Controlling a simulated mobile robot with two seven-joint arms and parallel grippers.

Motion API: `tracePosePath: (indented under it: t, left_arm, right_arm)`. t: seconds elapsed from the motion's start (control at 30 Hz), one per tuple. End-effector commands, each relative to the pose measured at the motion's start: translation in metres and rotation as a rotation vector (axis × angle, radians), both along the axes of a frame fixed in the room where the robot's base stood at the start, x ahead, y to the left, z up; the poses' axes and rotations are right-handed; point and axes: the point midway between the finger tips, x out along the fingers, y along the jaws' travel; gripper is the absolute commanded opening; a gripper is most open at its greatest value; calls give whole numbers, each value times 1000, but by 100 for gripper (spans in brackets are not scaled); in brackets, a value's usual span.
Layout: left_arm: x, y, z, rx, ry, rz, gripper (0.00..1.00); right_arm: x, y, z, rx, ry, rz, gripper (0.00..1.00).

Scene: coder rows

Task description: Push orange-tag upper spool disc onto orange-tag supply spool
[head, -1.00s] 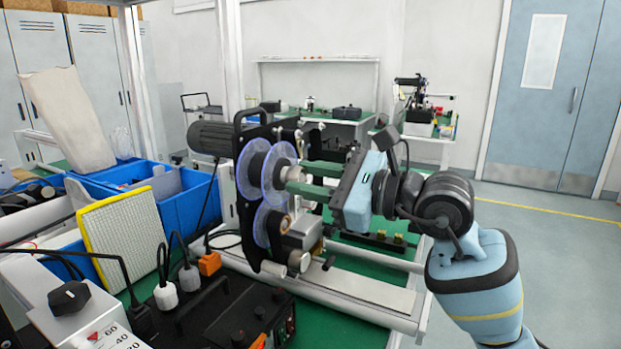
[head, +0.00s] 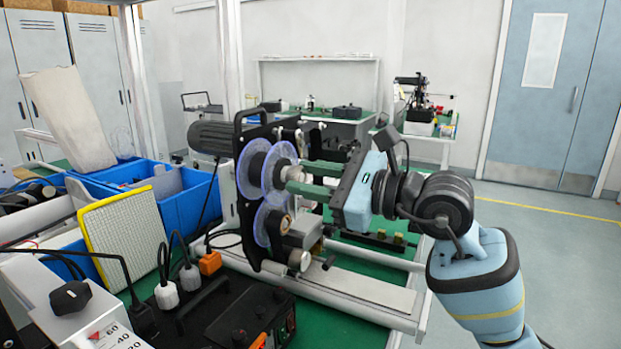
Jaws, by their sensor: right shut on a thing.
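The coder machine (head: 258,134) stands on the green bench with its black plate upright. Its upper supply spool (head: 251,168) has a translucent blue-violet disc around a dark core. The upper spool disc (head: 281,160), also translucent, stands upright just right of it, nearly parallel and apart by a narrow gap. My right gripper (head: 303,180), with two long green fingers, reaches in from the right and is shut on the upper spool disc at its light hub. The fingers hide part of the hub. I cannot make out an orange tag. My left gripper is not in view.
A lower spool (head: 270,226) with a blue disc sits just below. A black box (head: 238,318) with cables and an orange plug (head: 210,262) stands in front. Blue bins (head: 190,195) and a yellow-framed filter (head: 122,240) are left.

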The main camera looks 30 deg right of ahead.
Motion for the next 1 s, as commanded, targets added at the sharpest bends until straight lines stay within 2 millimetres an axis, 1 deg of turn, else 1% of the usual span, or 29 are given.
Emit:
tracePosePath:
  t: [0.43, 1.0]
  left_arm:
    - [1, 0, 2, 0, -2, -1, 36]
    - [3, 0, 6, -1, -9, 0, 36]
  right_arm:
    - [0, 0, 0, 0, -1, 0, 2]
    - [9, 5, 0, 1, 0, 0, 2]
